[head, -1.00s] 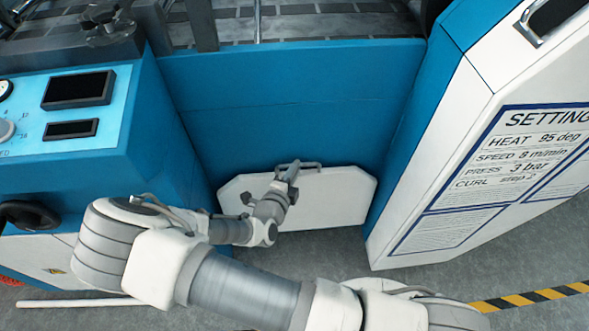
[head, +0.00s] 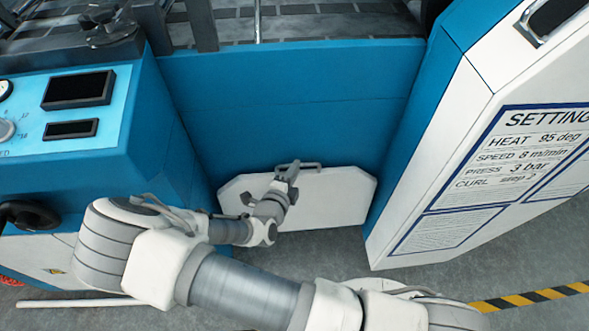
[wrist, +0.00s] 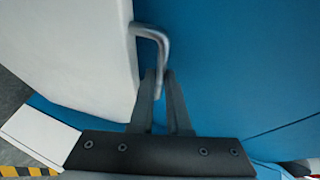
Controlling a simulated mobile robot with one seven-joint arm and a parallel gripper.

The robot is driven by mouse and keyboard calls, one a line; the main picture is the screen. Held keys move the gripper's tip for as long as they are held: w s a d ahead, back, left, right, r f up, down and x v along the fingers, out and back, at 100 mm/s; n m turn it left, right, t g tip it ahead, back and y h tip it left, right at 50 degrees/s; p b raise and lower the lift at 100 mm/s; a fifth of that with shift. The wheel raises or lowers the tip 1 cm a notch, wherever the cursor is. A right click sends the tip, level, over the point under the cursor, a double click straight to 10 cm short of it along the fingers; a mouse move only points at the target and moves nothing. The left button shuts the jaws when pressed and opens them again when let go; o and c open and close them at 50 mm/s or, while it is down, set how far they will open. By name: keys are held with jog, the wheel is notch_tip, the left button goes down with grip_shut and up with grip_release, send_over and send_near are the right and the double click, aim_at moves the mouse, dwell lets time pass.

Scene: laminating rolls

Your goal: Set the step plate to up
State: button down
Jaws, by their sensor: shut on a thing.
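The step plate (head: 335,200) is a white panel with clipped corners, low on the blue machine front between two cabinets in the head view. Its handle edge is close to the blue front; I cannot tell its exact tilt. A metal handle (head: 312,165) stands on that edge. My gripper (head: 293,174) is at the handle's left part and covers some of the plate. In the wrist view, the plate (wrist: 65,50) is at the left, and the fingers of my gripper (wrist: 162,88) are shut on the bent handle (wrist: 162,42).
The blue machine front (head: 290,105) rises behind the plate. A control cabinet (head: 75,130) with a dark knob stands at the left. A white cabinet with a settings sheet (head: 520,150) stands close at the right. Grey floor and black-yellow tape (head: 530,298) lie in front.

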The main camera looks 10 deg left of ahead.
jog(key=shift+s+r, duration=0.1)
dwell(0.3)
jog(key=shift+s+d+f+p, duration=0.15)
jog(key=shift+s+p, duration=0.35)
jog(key=shift+s, duration=0.05)
jog(key=shift+s+d+f+p, duration=0.1)
jog(key=shift+s+d+p, duration=0.05)
jog(key=shift+s+p, duration=0.35)
jog(key=c, duration=0.9)
grip_release()
jog(key=p+v, duration=0.4)
jog(key=v, duration=1.3)
jog(key=shift+s+r, duration=0.1)
jog(key=shift+s, duration=0.05)
